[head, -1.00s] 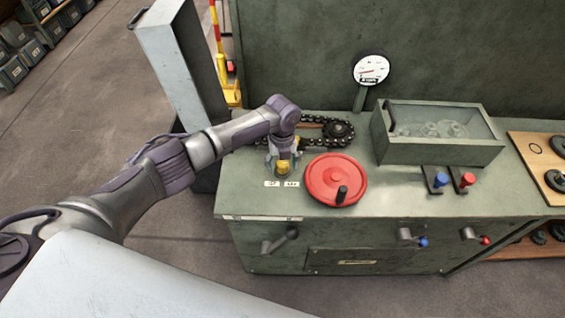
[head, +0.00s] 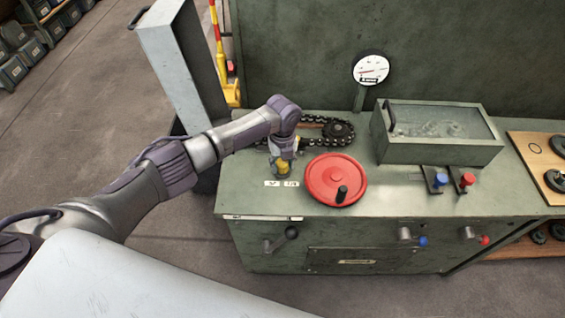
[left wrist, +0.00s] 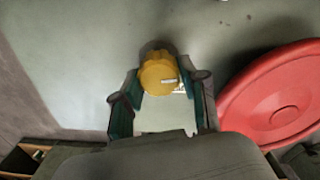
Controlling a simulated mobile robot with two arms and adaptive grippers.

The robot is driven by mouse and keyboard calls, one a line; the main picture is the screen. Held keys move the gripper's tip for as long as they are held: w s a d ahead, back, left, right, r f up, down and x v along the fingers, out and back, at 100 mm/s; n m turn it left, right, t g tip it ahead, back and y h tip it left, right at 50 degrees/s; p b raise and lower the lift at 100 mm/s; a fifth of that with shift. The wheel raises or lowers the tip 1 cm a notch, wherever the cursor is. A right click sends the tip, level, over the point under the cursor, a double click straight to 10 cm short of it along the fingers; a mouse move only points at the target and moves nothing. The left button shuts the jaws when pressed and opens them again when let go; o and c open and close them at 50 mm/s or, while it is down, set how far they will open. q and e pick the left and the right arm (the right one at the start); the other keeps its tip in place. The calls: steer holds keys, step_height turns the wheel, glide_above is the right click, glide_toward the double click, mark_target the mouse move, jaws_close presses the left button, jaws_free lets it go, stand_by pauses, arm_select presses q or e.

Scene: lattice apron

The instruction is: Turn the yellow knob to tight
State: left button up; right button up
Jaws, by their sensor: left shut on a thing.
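The yellow knob (head: 281,166) sits on the green bench top, left of the red handwheel. My left gripper (head: 283,158) comes down on it from above and is shut on it. In the left wrist view the round, lobed yellow knob (left wrist: 159,73) sits between the fingertips (left wrist: 158,88), with a small white mark on its face. Two small white labels (head: 281,183) lie on the bench in front of the knob; their text is too small to read. My right gripper is not in view.
The red handwheel (head: 335,180) with a black handle stands close to the right of the knob. A chain and sprocket (head: 338,131) lie behind. A dial gauge (head: 371,69), a glass-topped box (head: 437,134) and blue and red levers (head: 440,180) are further right.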

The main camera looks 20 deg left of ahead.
arm_select(q)
steer(key=n+p, duration=0.1)
steer(key=n, duration=0.3)
steer(key=shift+d+r, duration=0.1)
steer(key=n+p, duration=0.1)
steer(key=n, duration=0.3)
steer(key=shift+w+n, duration=0.15)
steer(key=shift+n, duration=0.25)
steer(key=n+p, duration=0.1)
steer(key=n, duration=0.2)
steer(key=shift+n, duration=0.3)
steer(key=n+p, duration=0.1)
steer(key=n, duration=0.3)
steer(key=shift+w+n, duration=0.1)
steer(key=shift+n, duration=0.2)
steer(key=n+p, duration=0.1)
steer(key=n, duration=0.3)
steer(key=shift+w+n, duration=0.1)
steer(key=shift+n, duration=0.2)
steer(key=n+p, duration=0.1)
steer(key=n, duration=0.3)
steer(key=n+p, duration=0.1)
steer(key=n, duration=0.4)
steer(key=shift+a, duration=0.2)
steer(key=shift+n, duration=1.8)
steer(key=shift+w, duration=0.1)
